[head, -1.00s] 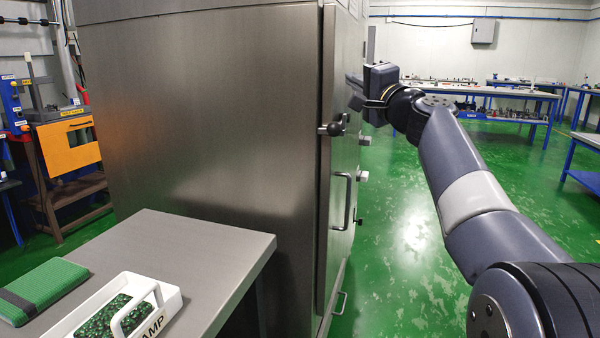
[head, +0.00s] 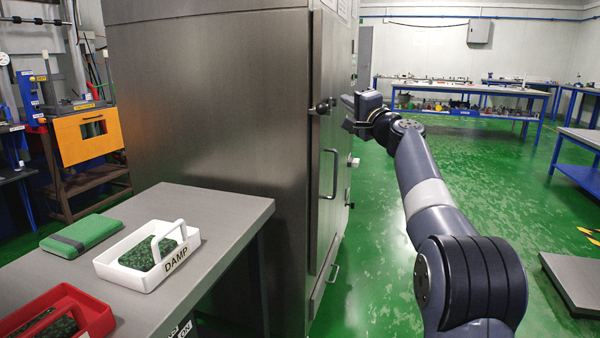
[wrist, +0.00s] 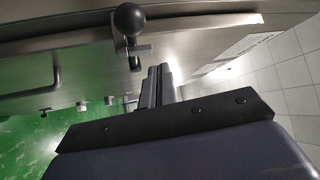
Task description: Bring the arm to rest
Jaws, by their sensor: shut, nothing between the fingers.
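My gripper (head: 346,101) is held out in front of me on the raised arm, beside the door edge of the tall steel cabinet (head: 215,130). The wrist view shows its two fingers (wrist: 160,74) closed together with nothing between them. A black ball knob (wrist: 129,18) on the cabinet front shows just beyond the fingertips there. In the head view the knob (head: 324,106) is just left of the fingers. I cannot tell whether they touch. The door looks closed, with a vertical bar handle (head: 331,174) below the knob.
A steel table (head: 232,207) at the left holds a white tray marked DAMP (head: 115,270), a red tray (head: 97,312) and a green pad (head: 82,233). A low grey platform (head: 575,282) is at the right. Green floor (head: 385,220) lies open beside the cabinet.

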